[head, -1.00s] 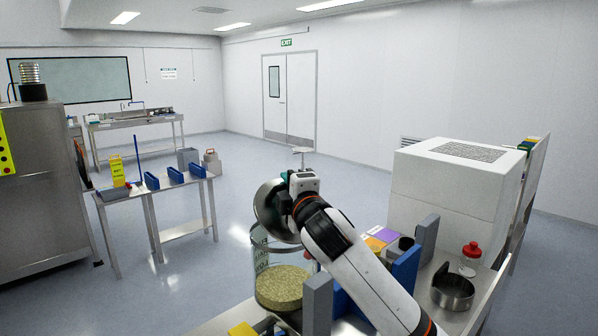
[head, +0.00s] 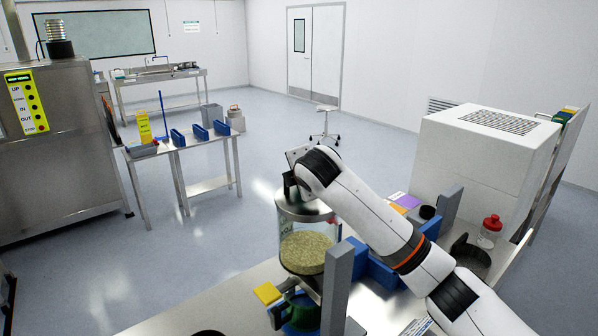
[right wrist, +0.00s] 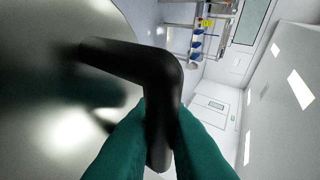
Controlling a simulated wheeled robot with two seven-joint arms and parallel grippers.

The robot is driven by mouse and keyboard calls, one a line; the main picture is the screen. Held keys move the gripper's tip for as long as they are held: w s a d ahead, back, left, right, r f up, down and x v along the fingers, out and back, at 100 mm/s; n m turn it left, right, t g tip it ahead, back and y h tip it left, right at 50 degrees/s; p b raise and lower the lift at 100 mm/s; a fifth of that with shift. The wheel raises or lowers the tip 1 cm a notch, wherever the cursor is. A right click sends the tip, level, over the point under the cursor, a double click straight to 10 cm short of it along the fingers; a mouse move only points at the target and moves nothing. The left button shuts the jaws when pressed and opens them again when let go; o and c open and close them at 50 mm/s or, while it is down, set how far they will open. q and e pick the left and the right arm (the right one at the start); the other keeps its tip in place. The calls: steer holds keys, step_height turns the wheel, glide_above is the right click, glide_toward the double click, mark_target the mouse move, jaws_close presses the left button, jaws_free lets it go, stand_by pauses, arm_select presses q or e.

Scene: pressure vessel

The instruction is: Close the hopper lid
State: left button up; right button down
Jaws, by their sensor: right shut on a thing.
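The hopper (head: 304,250) is a clear cylinder partly filled with tan granules, standing on the bench in the head view. Its round metal lid (head: 308,210) lies about level over the cylinder's top. I cannot tell whether it is fully seated, as my arm hides part of it. In the right wrist view the shiny lid (right wrist: 40,130) fills the left side, with a bent black handle (right wrist: 165,75) on it. My right gripper (right wrist: 160,115) has its teal fingers shut on this handle. My left gripper is not in view.
A grey upright block (head: 337,290) stands right beside the hopper. Blue holders, a red-capped jar (head: 490,232) and a large white box (head: 480,165) are to the right. A yellow block (head: 267,292) lies in front. The bench (head: 200,312) is bare at front left.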

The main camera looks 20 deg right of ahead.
steer(key=shift+f, duration=0.3)
steer(key=c, duration=1.9)
jaws_free()
steer(key=o, duration=0.4)
steer(key=shift+s+d+r, duration=0.1)
steer(key=shift+s+r, duration=0.05)
steer(key=shift+s, duration=0.05)
steer(key=shift+o, duration=0.2)
steer(key=shift+s+r, duration=0.15)
steer(key=shift+s, duration=0.05)
steer(key=b+v, duration=0.5)
steer(key=v, duration=0.5)
steer(key=shift+s+r, duration=0.2)
steer(key=shift+r, duration=0.05)
steer(key=shift+s+r, duration=0.35)
steer(key=shift+s, duration=0.1)
